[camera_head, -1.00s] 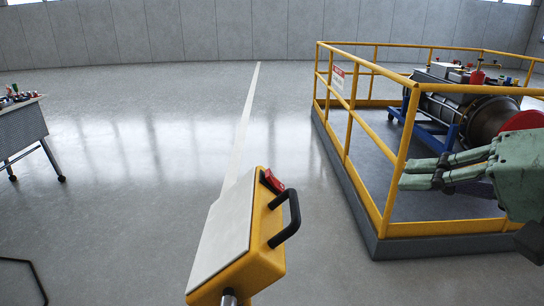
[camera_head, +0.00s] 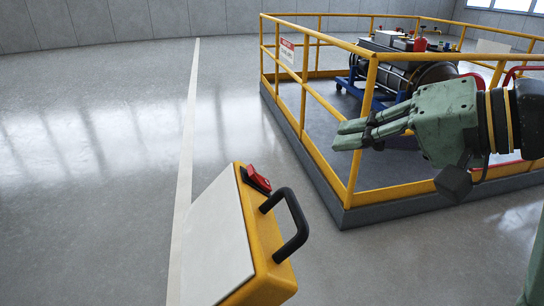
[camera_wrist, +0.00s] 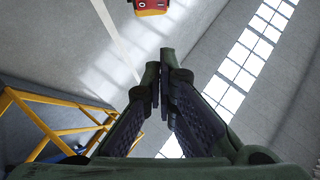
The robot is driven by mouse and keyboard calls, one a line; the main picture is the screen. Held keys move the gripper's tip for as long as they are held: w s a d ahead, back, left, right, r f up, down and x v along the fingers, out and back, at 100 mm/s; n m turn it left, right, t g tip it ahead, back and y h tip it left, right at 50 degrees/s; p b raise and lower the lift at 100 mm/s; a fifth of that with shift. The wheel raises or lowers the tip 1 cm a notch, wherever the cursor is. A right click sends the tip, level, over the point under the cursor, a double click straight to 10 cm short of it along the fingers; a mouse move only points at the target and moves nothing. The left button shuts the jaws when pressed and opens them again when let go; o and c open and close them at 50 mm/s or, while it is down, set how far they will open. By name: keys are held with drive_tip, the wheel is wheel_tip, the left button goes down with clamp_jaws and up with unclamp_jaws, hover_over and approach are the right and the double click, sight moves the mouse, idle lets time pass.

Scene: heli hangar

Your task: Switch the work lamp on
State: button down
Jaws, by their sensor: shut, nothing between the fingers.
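The work lamp (camera_head: 232,240) is a yellow box with a pale flat front panel and a black handle on its right side. It stands in the lower middle of the head view, its lower part cut off by the frame edge. A red rocker switch (camera_head: 257,179) sits on its top edge; which way it is set I cannot tell. My green gripper (camera_head: 345,134) is up and to the right of the lamp, apart from it, pointing left. Its fingers are together and empty. In the wrist view, the lamp's yellow and red end (camera_wrist: 152,7) shows at the top edge, beyond my fingertips (camera_wrist: 161,72).
A yellow guard rail (camera_head: 357,130) on a grey platform stands behind my gripper. It encloses an engine (camera_head: 400,72) on a blue stand, with small items on top. A warning sign (camera_head: 287,52) hangs on the rail. The floor left of the lamp is clear, with a pale stripe (camera_head: 187,130).

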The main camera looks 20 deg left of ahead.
drive_tip(key=p, duration=0.1)
hover_over(260, 178)
drive_tip(key=w+d, duration=0.4)
drive_tip(key=d, duration=0.1)
wheel_tip(260, 178, down, 4)
drive_tip(key=s+a+f, duration=0.2)
drive_tip(key=a, duration=0.1)
drive_tip(key=shift+s+f, duration=0.1)
drive_tip(key=shift+f, duration=0.25)
drive_tip(key=shift+p, duration=0.3)
